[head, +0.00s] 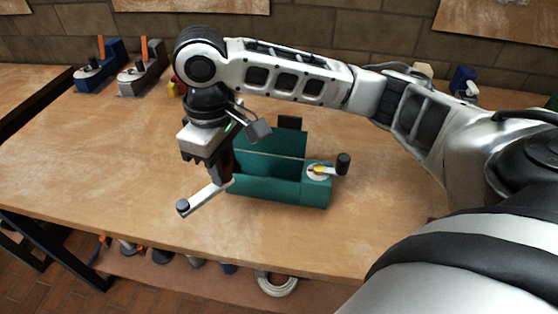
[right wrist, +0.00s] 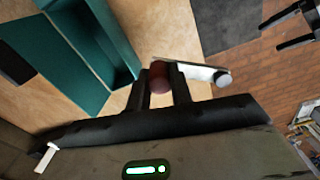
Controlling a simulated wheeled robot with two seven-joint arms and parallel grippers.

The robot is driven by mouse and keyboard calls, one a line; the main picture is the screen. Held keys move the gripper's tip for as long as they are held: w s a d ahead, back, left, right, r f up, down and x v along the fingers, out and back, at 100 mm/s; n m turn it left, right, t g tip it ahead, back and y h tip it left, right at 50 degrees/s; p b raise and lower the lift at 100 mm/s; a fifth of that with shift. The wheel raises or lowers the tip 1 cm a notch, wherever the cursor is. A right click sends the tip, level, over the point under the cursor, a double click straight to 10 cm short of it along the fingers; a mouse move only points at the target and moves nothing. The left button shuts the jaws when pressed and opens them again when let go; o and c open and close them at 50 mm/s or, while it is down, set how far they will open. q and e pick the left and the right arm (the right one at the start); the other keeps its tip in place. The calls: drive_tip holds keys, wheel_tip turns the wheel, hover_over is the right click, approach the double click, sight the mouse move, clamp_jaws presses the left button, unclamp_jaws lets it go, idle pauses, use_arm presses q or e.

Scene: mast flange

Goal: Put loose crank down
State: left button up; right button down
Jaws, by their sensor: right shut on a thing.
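The loose crank (head: 203,198) is a light metal arm with a dark-capped end at its lower left. My right gripper (head: 222,177) points down and is shut on the crank's other end, just left of the teal box (head: 265,190). In the right wrist view, the fingers (right wrist: 161,92) close around a reddish-brown round grip on the crank (right wrist: 200,72). The crank appears to be above the wooden table; I cannot tell whether it touches it. My left gripper is not in view.
The teal box is open-topped and has a round white plate (head: 318,171) with a yellow part and a black knob (head: 343,163). The wooden table (head: 100,165) is bare to the left. Blue and grey tools (head: 140,75) stand at the back left.

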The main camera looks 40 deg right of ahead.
drive_tip(key=w+a+r+n+p, duration=0.1)
drive_tip(key=a+r+n, duration=0.35)
drive_tip(key=n, duration=0.95)
drive_tip(key=w+a+r+n, duration=0.25)
drive_tip(key=r+n, duration=0.25)
drive_tip(key=n, duration=1)
use_arm(q)
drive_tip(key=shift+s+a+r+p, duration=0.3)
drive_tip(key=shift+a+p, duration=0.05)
drive_tip(key=shift+p, duration=0.3)
use_arm(e)
drive_tip(key=shift+w+d+f, duration=0.15)
drive_tip(key=shift+d+f, duration=1.95)
drive_tip(key=shift+d, duration=0.15)
drive_tip(key=shift+w+d+f, duration=0.15)
drive_tip(key=shift+d+f, duration=1.95)
drive_tip(key=shift+d, duration=0.15)
drive_tip(key=shift+w+d+f, duration=0.15)
drive_tip(key=shift+d+f, duration=1.95)
drive_tip(key=shift+d, duration=0.15)
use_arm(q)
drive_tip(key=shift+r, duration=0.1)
use_arm(e)
drive_tip(key=shift+f, duration=0.15)
